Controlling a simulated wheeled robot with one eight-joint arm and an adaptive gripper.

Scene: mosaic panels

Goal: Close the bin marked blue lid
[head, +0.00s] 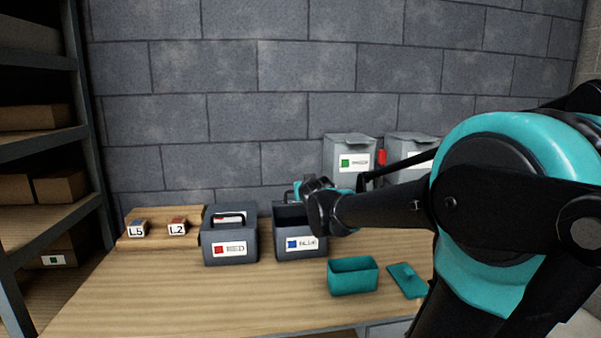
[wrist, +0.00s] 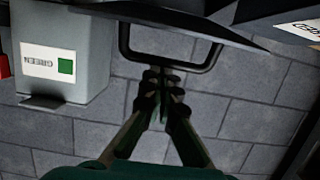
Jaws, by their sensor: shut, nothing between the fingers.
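The bin marked BLUE (head: 299,253) stands on the table in the head view, and its dark top looks open. In the wrist view a dark panel with a black loop handle (wrist: 207,62) crosses the top; it looks like a raised lid, but I cannot tell for sure. My gripper (wrist: 161,78) is shut and empty, its fingertips at or just beside the handle's bar; I cannot tell if they touch. In the head view my wrist covers the right back of the BLUE bin and hides the fingertips.
The bin marked RED (head: 230,235) stands left, with a handle on top. A GREEN bin (head: 349,146) is behind. A teal box (head: 353,280) and a teal lid (head: 407,280) lie right. Blocks L5 (head: 137,229) and L2 (head: 177,227) sit left. The front-left table is clear.

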